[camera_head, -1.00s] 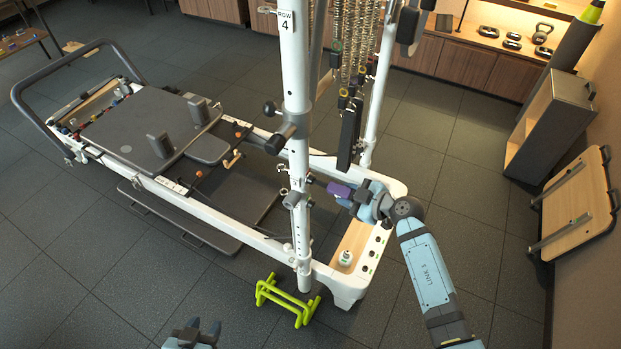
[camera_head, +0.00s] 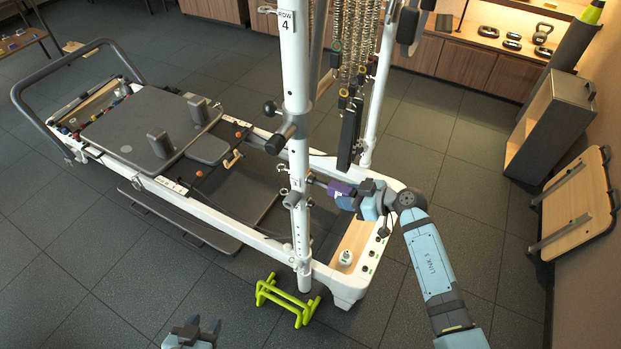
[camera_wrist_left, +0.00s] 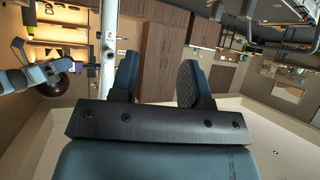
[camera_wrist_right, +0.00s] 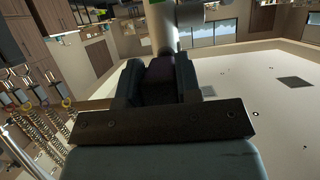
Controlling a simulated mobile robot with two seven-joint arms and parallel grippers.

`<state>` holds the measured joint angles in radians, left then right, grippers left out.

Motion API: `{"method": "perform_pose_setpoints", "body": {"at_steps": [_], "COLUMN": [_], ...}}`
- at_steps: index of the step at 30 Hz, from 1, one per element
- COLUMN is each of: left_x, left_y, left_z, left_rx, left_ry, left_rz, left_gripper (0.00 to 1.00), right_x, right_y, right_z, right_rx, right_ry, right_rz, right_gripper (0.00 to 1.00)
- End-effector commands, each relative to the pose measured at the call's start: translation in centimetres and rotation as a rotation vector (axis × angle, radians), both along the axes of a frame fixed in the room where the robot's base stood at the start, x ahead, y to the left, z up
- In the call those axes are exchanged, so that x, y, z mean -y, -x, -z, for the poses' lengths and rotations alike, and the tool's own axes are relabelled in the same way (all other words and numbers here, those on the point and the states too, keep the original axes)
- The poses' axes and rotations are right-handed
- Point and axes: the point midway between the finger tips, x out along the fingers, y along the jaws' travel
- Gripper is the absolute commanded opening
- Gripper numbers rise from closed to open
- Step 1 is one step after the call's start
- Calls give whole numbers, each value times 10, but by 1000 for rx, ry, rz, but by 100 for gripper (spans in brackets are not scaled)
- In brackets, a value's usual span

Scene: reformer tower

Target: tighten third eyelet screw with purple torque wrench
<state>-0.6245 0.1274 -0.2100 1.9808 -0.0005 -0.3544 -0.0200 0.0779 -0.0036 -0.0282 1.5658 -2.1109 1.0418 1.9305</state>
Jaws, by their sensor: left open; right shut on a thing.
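My right gripper (camera_head: 352,197) is shut on the purple torque wrench (camera_head: 338,189) beside the white upright post (camera_head: 300,170) of the reformer tower. The wrench's dark shaft points left to the post, at the height of small fittings on it. I cannot tell whether its tip touches an eyelet screw; the screws are too small to make out. In the right wrist view the dark purple wrench body (camera_wrist_right: 160,80) sits between the fingers, with the pale post behind it. My left gripper (camera_head: 195,329) is open and empty at the bottom edge, low and left of the tower.
The reformer frame (camera_head: 240,215) and its carriage (camera_head: 150,125) lie to the left. Springs (camera_head: 350,45) hang between the posts. A lime-green stand (camera_head: 287,297) is on the floor by the tower foot. A wooden board (camera_head: 580,205) leans at the right wall. Floor at lower left is clear.

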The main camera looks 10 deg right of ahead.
Motion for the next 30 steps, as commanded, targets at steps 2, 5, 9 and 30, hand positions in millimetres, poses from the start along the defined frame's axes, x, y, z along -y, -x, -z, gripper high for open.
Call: {"method": "perform_pose_setpoints", "body": {"at_steps": [2,5,9,30], "left_x": [0,0,0,0], "left_y": [2,5,6,-4], "left_z": [1,2,3,-2], "left_rx": [-4,-8,-12,8], "left_ry": [0,0,1,1], "left_rz": [-1,0,0,-1], "left_gripper": [43,43,43,43], "right_x": [-1,-1,-2,-1], "right_y": [-1,0,1,2], "right_z": [-2,-2,-2,-2], "right_rx": [-23,-114,-172,-193], "right_ry": [-19,-80,-121,-135], "right_rz": [0,-1,-1,0], "right_gripper": [0,0,0,0]}}
